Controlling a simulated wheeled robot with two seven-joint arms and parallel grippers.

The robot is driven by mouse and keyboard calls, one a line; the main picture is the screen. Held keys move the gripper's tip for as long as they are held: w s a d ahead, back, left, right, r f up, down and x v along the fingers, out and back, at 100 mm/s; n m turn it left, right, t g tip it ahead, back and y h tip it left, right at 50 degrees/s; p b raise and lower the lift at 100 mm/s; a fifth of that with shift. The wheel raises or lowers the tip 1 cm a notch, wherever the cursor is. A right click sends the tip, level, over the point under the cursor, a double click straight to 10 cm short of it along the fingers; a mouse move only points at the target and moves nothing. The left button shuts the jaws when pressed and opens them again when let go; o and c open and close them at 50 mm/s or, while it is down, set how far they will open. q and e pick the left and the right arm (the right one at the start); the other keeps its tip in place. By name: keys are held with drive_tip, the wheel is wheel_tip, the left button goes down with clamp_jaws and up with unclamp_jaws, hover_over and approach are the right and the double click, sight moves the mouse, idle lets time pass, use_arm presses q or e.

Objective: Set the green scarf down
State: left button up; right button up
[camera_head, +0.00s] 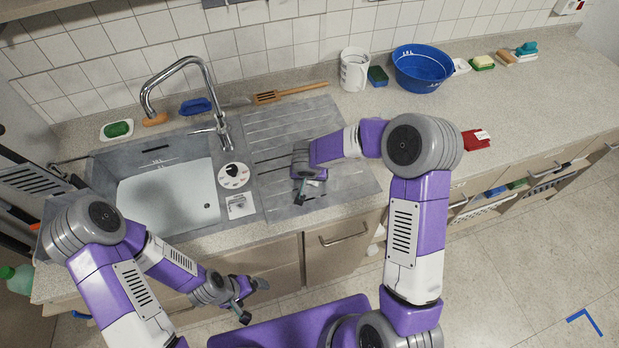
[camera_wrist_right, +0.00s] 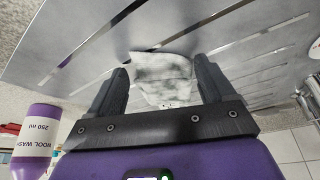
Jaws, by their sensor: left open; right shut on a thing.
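A small piece of cloth (camera_wrist_right: 163,78), pale grey with mottled greenish patches, sits between the fingers of my right gripper (camera_wrist_right: 163,95) in the right wrist view. I take it for the green scarf, though little green shows. The right gripper (camera_head: 308,190) is shut on it, low over the grey ribbed drainboard (camera_head: 290,125). Whether the cloth touches the drainboard, I cannot tell. In the head view the gripper and arm largely hide the cloth. My left gripper (camera_head: 252,298) is open and empty, in front of the counter below the sink.
The sink (camera_head: 165,195) with its tap (camera_head: 180,70) lies left of the drainboard. A purple wool wash bottle (camera_wrist_right: 35,140) shows beside the right gripper. The counter further right is mostly clear.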

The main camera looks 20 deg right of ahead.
drive_tip(key=shift+w, duration=0.1)
drive_tip(key=shift+f, duration=0.1)
drive_tip(key=o, duration=0.9)
drive_tip(key=shift+r, duration=0.45)
drive_tip(key=p+v, duration=0.2)
drive_tip(key=v, duration=0.3)
drive_tip(key=p+v, duration=0.2)
drive_tip(key=v, duration=0.4)
drive_tip(key=shift+s+a+r+p, duration=0.1)
drive_tip(key=shift+s+p, duration=0.25)
